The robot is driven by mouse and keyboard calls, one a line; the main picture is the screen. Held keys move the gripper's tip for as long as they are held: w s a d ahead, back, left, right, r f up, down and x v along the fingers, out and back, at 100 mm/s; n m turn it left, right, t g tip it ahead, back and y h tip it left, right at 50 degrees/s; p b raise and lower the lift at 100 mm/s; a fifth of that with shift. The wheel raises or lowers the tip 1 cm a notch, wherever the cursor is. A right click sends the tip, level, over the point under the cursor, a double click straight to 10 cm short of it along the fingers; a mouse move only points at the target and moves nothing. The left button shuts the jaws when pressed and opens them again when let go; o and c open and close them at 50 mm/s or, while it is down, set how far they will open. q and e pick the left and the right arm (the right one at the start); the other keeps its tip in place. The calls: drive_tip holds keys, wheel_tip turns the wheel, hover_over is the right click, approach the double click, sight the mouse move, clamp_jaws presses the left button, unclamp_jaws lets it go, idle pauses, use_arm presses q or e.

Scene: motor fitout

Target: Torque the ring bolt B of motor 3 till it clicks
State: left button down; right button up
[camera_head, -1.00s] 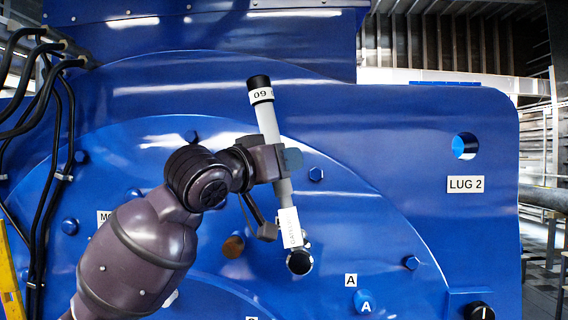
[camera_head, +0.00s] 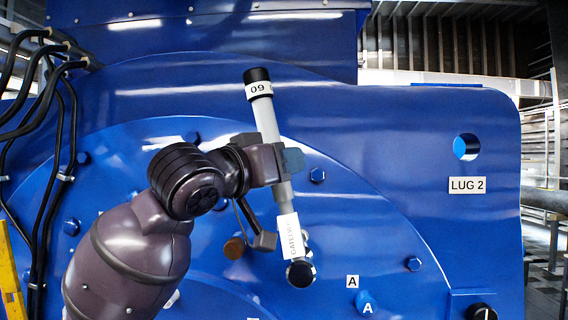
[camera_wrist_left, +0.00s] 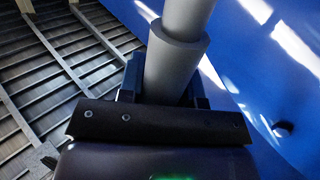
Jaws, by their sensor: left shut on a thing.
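My left gripper (camera_head: 279,163) is shut on the shaft of a grey torque wrench (camera_head: 267,122). The wrench has a black end cap, a white band reading 09 and a white tag near its lower end. It stands nearly upright, leaning a little left at the top, in front of the blue motor face (camera_head: 400,150). Its round dark head (camera_head: 300,272) is at the bottom; the bolt behind it is hidden. In the left wrist view the grey shaft (camera_wrist_left: 180,45) sits between the jaws. A bolt marked A (camera_head: 366,302) shows at lower right. My right gripper is not in view.
Several blue bolts, such as one right of the wrench (camera_head: 317,175), stud the motor face. A brown round plug (camera_head: 234,248) is left of the wrench head. Black cables (camera_head: 60,130) hang at left. A LUG 2 label (camera_head: 467,185) sits below a hole.

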use_arm(q)
drive_tip(key=s+b, duration=0.7)
drive_tip(key=s, duration=1.5)
drive_tip(key=shift+s, duration=0.2)
idle(0.5)
drive_tip(key=shift+r, duration=0.1)
